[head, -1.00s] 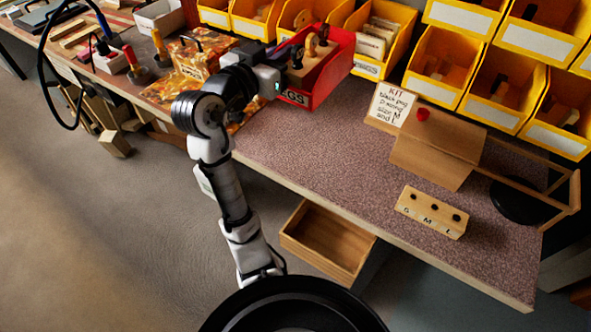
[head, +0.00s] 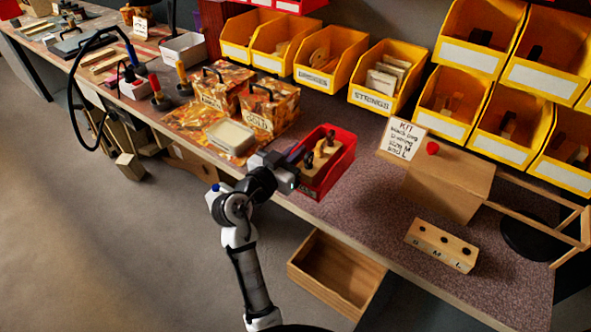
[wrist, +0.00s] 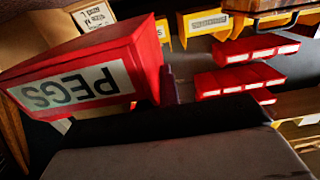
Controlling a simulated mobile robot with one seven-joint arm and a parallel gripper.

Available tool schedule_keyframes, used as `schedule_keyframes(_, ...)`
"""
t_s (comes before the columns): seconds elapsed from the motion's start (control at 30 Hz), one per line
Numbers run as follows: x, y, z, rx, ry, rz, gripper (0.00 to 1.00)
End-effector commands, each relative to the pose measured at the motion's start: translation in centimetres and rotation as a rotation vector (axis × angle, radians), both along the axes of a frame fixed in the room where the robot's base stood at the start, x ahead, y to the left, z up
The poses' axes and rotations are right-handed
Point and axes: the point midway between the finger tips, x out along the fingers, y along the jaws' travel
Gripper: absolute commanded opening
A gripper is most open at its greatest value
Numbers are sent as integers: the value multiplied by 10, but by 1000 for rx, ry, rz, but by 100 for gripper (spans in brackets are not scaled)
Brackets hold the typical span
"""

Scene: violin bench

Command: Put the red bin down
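The red bin (head: 340,172) holds several wooden pegs with dark tops. It is at the front part of the speckled bench top (head: 375,208), right of the gold-patterned boxes. My gripper (head: 290,172) is at its left side and appears shut on its wall. In the wrist view the bin (wrist: 140,55) fills the upper left, its PEGS label upside down, with a dark finger (wrist: 169,86) against its edge. I cannot tell whether the bin's underside touches the bench.
Yellow bins (head: 330,60) line the back, one marked STRINGS (head: 376,97). Gold-patterned boxes (head: 270,105) and a shallow tray (head: 231,136) are left. An open drawer (head: 335,275) juts out below.

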Motion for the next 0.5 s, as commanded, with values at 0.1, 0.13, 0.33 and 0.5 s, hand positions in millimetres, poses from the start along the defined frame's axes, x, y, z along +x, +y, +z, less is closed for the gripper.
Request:
schedule_keyframes(0.1,0,0,-14,-3,0,0,0)
schedule_keyframes(0.13,0,0,-16,-1,-2,0,0)
schedule_keyframes(0.33,0,0,-39,-3,1,0,0)
schedule_keyframes(0.5,0,0,-60,-3,0,0,0)
